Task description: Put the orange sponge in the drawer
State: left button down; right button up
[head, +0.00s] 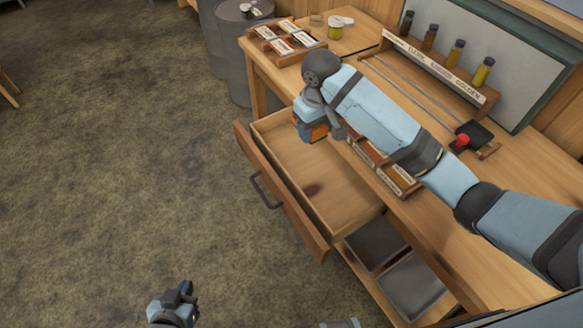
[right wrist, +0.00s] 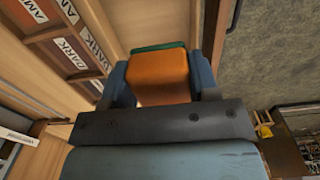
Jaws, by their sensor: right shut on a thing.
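The orange sponge (head: 319,132) is in my right gripper (head: 318,134), over the back left part of the open drawer in the head view. In the right wrist view the sponge (right wrist: 163,75) sits between the two blue fingers of the gripper (right wrist: 160,80), with a green layer at its far end. The wooden drawer (head: 335,200) is pulled out from the bench; the part of its inside that shows is empty. I cannot tell the sponge's exact height above its floor. My left gripper (head: 178,300) is low at the bottom left, away from the drawer; its jaw gap is unclear.
A label rack (head: 385,170) lies along the bench's front edge, partly behind my right arm. A bottle rack (head: 440,68), a label tray (head: 285,42) and a black scoop-like item with a red knob (head: 470,137) are on the bench. Grey trays (head: 412,285) sit below. The floor is clear.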

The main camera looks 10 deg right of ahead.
jog(key=shift+a, duration=0.25)
jog(key=shift+w+a+f, duration=0.1)
jog(key=shift+f, duration=0.3)
send_over(308, 182)
notch_tip(308, 182, down, 14)
jog(key=shift+r, duration=0.1)
jog(key=shift+f, duration=2.75)
jog(key=o, duration=0.9)
jog(key=shift+f, duration=0.1)
notch_tip(308, 182, up, 12)
jog(key=shift+r, duration=0.15)
